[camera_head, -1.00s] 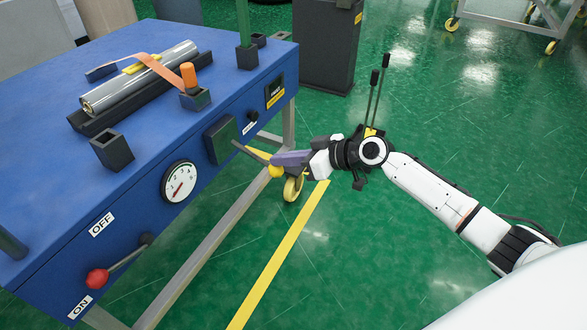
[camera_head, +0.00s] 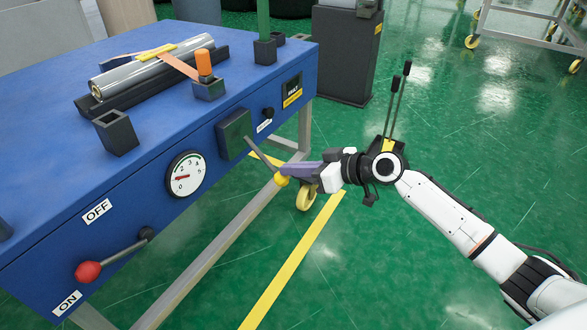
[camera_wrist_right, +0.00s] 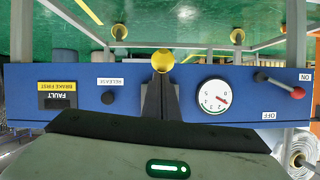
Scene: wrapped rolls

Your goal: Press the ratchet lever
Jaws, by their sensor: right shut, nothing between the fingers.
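The ratchet lever (camera_head: 262,156) is a grey rod that slants down and out from a dark box (camera_head: 234,133) on the blue machine's front. Its yellow knob (camera_head: 281,180) is at the outer end. My right gripper (camera_head: 287,171) is shut with nothing between its fingers, its tips at the knob end of the lever. In the right wrist view the yellow knob (camera_wrist_right: 163,61) shows just beyond the shut dark fingers (camera_wrist_right: 160,92). Whether they touch it is hard to tell. The gauge (camera_head: 185,174) has its red needle pointing left. My left gripper is out of view.
A red-knobbed lever (camera_head: 88,271) sits between the OFF and ON labels. A wrapped roll (camera_head: 145,75) with an orange strap lies on the machine top. A RELEASE button (camera_head: 268,113) and a FAULT panel (camera_head: 292,90) are to the right.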

